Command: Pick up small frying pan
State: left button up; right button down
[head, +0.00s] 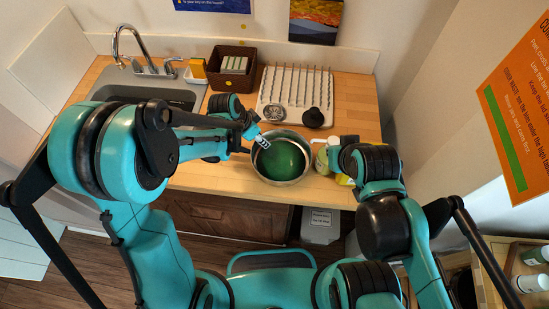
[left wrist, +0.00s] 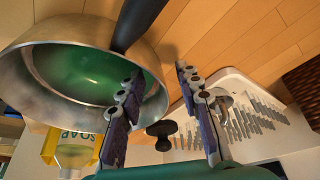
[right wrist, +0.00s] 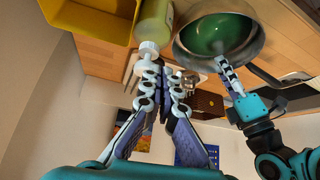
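The small frying pan (head: 283,163) is silver outside with a green inside. It rests on the wooden counter near its front edge. Contact cannot be told. The pan also shows in the right wrist view (right wrist: 218,36). My right gripper (right wrist: 165,72) is shut and empty beside a bottle.
A pale green bottle (right wrist: 155,22) and a yellow container (right wrist: 95,15) stand right of the pan. A white drying rack (head: 262,92), a dark basket (head: 232,68) and a sink (head: 150,92) lie behind. Counter right of the rack (head: 357,105) is clear.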

pick_arm(q)
jog(key=shift+w+d+f, duration=0.1)
jog(key=shift+f, duration=0.15)
grip_shut()
jog(key=shift+r, duration=0.1)
jog(key=shift+r+p, duration=0.6)
jog(key=shift+r, duration=1.25)
jog(key=s+a, duration=0.3)
jog(key=a, duration=0.2)
jog(key=s+a, duration=0.3)
jog(key=a, duration=0.2)
jog(key=s+a, duration=0.4)
jog(key=a, duration=0.1)
jog(key=shift+f+p, duration=0.15)
jog(key=shift+p, duration=0.25)
